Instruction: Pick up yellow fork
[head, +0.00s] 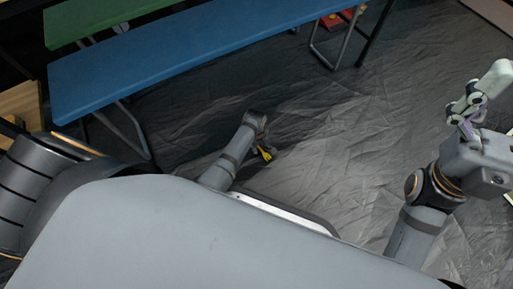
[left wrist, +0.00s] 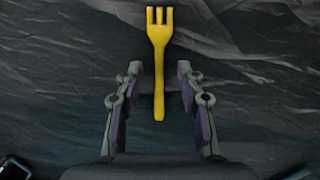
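The yellow fork (left wrist: 159,45) lies on the dark, wrinkled floor sheet, tines pointing to the top of the left wrist view. In the head view only a small yellow part of the fork (head: 265,154) shows beside my left gripper (head: 262,148). In the left wrist view my left gripper (left wrist: 159,68) is open, one finger on each side of the fork's handle, with gaps on both sides. Whether the fingertips are level with the handle or above it is unclear. My right gripper (head: 484,97) is raised at the right, away from the fork; its opening is unclear.
A long blue bench (head: 190,52) with metal legs stands beyond the fork, with a green bench (head: 95,20) behind it. A red object (head: 338,18) is near the blue bench's right end. The floor sheet (head: 340,130) is clear right of the fork.

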